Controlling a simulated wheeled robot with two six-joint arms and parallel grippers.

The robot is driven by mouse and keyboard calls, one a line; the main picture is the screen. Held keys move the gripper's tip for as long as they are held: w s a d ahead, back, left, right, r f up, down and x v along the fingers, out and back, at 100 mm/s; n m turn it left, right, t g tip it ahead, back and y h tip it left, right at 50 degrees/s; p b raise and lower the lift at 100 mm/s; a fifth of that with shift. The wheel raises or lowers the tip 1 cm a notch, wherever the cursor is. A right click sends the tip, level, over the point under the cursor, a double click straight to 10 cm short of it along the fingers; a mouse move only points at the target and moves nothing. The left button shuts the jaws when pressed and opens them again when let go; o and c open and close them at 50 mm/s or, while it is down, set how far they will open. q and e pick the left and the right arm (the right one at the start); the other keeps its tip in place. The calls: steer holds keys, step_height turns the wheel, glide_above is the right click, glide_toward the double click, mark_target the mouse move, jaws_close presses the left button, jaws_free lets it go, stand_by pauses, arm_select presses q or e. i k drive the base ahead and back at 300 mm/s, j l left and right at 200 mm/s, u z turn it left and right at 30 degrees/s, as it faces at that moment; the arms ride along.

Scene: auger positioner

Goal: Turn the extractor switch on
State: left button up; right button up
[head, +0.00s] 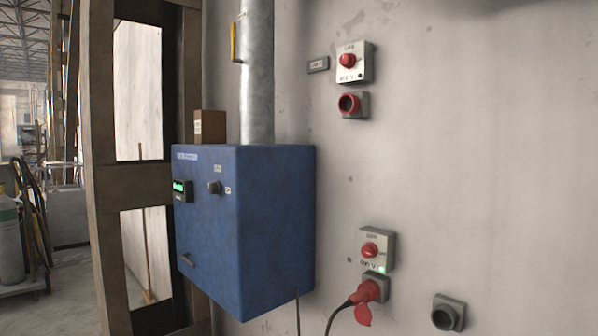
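A blue box (275,225) hangs on the wall in the head view, with a metal duct (257,80) rising from its top. Its left face carries a dark rotary knob (214,187) with small labels beside it, and a lit green display (182,190). The label text is too small to read, so I cannot tell for sure that this knob is the extractor switch. A small handle (187,260) sits lower on that face. Neither of my grippers is in view.
Two switch boxes with red knobs are on the right wall, an upper one (354,62) and a lower one (376,250) with a green light. A red plug (368,292) with a cable sits below the lower one. A gas cylinder (10,240) stands far left.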

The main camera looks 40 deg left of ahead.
mark_target(215, 188)
steer(key=k+j+u, duration=0.25)
steer(key=u, duration=0.15)
steer(key=k+j+u, duration=0.15)
steer(key=j+u, duration=0.3)
steer(key=k+j+u, duration=0.15)
steer(key=u, duration=0.25)
steer(key=j, duration=0.1)
